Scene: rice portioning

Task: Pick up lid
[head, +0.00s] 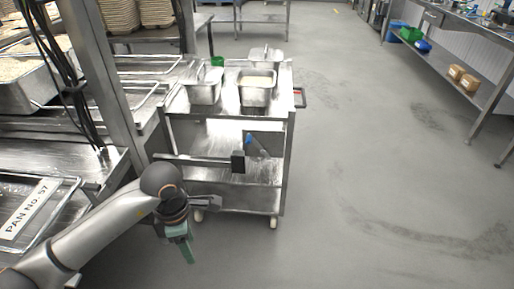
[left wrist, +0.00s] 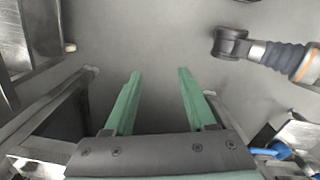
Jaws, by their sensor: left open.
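My left gripper (head: 187,250) hangs over the floor in front of the steel cart (head: 235,197) and points downward. In the left wrist view its two green fingers (left wrist: 160,75) are spread apart with nothing between them. Metal pans stand on the cart's top: a left pan (head: 204,91), a right pan (head: 256,97) with pale content, and a pan behind (head: 266,54). I cannot clearly make out a separate lid in either view. My left gripper is well apart from the pans. My right gripper is not seen.
A steel rack and work surface (head: 95,160) with trays fills the left side. A green item (head: 217,61) is near the pans. The floor (head: 370,170) right of the cart is clear. Shelving with boxes (head: 463,77) is at the far right.

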